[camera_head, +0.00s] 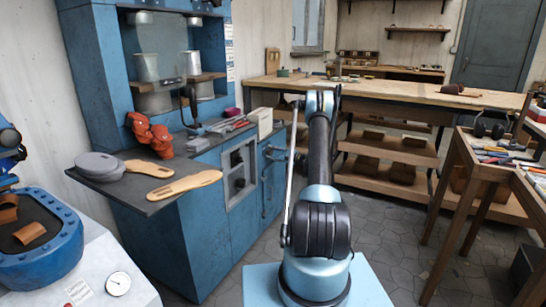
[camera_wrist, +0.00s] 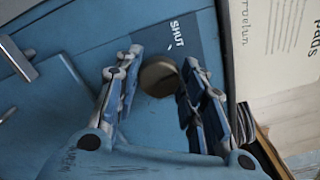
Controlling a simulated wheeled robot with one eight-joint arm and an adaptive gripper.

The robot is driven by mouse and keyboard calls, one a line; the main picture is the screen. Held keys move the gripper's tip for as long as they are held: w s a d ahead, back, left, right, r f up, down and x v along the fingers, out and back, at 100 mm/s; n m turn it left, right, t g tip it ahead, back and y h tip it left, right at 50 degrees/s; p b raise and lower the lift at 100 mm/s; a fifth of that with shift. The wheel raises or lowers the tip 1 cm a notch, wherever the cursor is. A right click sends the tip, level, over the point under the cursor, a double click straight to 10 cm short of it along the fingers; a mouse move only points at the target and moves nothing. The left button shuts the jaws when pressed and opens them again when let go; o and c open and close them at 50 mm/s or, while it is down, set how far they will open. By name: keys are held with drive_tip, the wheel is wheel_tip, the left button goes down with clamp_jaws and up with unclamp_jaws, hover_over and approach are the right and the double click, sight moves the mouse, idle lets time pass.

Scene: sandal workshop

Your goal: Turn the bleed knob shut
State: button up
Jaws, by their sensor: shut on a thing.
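The bleed knob (camera_wrist: 158,77) is a round, dull brown-bronze knob on a blue panel in the wrist view. A dark plate with the white word SHUT (camera_wrist: 177,35) lies beside it, toward the top of the picture. My gripper (camera_wrist: 159,78) has one finger on each side of the knob and is shut on it. The fingers partly cover the panel around the knob. In the head view I cannot make out the knob or the fingertips; my arm stands in the middle of the picture.
A pale box with printed lettering (camera_wrist: 265,50) stands close to the right finger. A metal handle (camera_wrist: 18,60) is at the left. In the head view, the blue press cabinet (camera_head: 185,225) stands left, a wooden workbench (camera_head: 385,90) behind, and a tool table (camera_head: 485,170) right.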

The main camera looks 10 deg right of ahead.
drive_tip(key=n, duration=0.6)
drive_tip(key=shift+s+a+f, duration=0.1)
drive_tip(key=shift+s+f, duration=0.05)
drive_tip(key=shift+f, duration=0.05)
drive_tip(key=shift+n, duration=0.3)
drive_tip(key=o, duration=1)
drive_tip(key=shift+f, duration=0.1)
drive_tip(key=shift+s+d, duration=0.1)
drive_tip(key=shift+d, duration=0.2)
drive_tip(key=v, duration=1.1)
drive_tip(key=shift+s+d, duration=0.1)
drive_tip(key=shift+d, duration=0.05)
